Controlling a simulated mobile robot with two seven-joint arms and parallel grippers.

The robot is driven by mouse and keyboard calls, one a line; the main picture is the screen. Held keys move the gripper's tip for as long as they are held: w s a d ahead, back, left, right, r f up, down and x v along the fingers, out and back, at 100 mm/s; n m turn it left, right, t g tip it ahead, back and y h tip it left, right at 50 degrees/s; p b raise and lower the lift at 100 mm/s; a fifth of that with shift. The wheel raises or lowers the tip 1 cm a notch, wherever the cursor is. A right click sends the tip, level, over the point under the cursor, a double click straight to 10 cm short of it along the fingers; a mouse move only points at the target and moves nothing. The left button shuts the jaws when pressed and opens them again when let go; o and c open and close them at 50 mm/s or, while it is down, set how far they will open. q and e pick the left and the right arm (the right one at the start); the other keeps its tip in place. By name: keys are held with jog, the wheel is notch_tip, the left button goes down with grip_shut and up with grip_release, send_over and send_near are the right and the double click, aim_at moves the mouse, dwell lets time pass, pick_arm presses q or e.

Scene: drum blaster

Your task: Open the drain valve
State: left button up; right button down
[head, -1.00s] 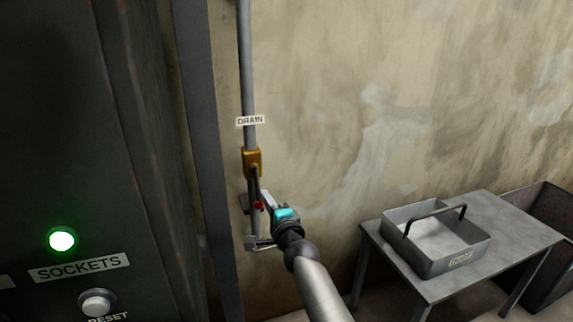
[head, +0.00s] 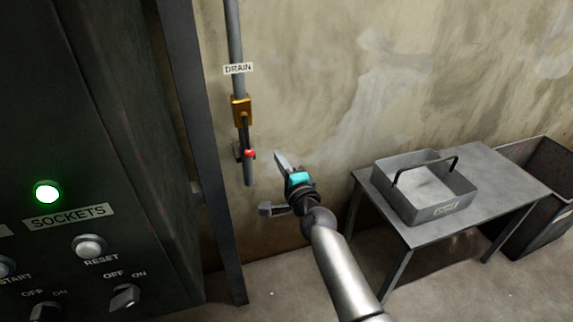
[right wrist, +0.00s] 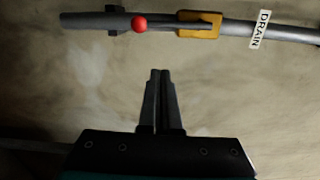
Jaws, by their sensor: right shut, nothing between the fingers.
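The drain valve has a brass body (head: 242,111) on a vertical grey pipe (head: 234,30), under a "DRAIN" label (head: 238,69). Its dark lever (head: 245,132) points down, in line with the pipe, and ends in a red knob (head: 249,153). In the right wrist view the lever lies along the pipe, with its red knob (right wrist: 140,24) and the brass body (right wrist: 199,25) unobstructed. My right gripper (head: 280,158) is to the right of the knob, apart from it. In the right wrist view its fingers (right wrist: 160,72) are shut together and empty. My left gripper is not in view.
A dark control cabinet (head: 90,130) with a lit green lamp (head: 47,192) stands at left, beside a grey post (head: 205,150). At right a metal table (head: 510,190) bears a handled tray (head: 410,200), with a rusty bin (head: 545,215) beyond. Bare wall lies around my gripper.

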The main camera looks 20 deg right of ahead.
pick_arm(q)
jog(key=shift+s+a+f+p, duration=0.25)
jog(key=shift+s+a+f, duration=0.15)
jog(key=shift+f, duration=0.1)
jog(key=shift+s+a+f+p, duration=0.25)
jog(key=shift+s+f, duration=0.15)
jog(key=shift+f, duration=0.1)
pick_arm(e)
jog(key=shift+s+d, duration=0.15)
jog(key=shift+s, duration=0.85)
jog(key=shift+s+d, duration=0.1)
jog(key=shift+s, duration=0.85)
